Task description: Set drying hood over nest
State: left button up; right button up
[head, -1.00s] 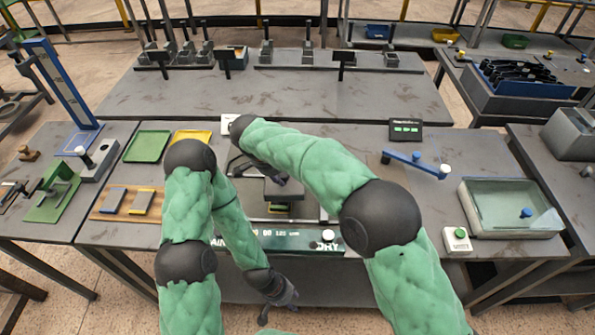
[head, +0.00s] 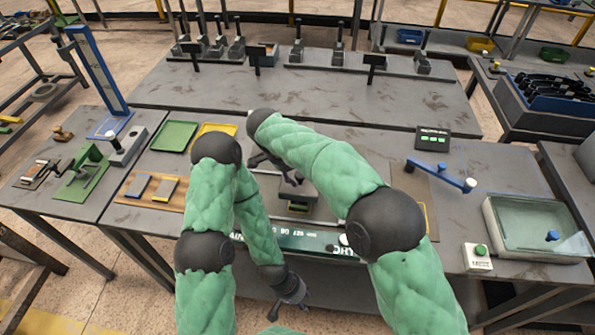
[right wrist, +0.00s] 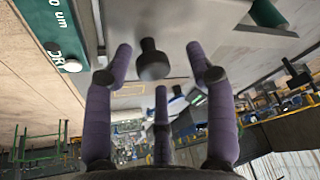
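A grey box-like block (head: 292,189), which may be the drying hood, is at mid-bench in the head view, partly hidden by my right arm. My right gripper (head: 272,163) is beside the block, mostly hidden by my arm. In the right wrist view its three purple fingers (right wrist: 160,66) are spread. A dark round knob (right wrist: 152,60) shows between them, with no clear contact. My left gripper (head: 292,290) hangs in front of the bench, away from the block; its fingers are unclear.
A green sign strip (head: 310,241) runs along the bench front. Green (head: 174,136) and yellow (head: 218,130) trays lie left. The raised bench behind has bare room.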

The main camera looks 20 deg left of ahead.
jog(key=shift+d, duration=0.1)
jog(key=v, duration=1.2)
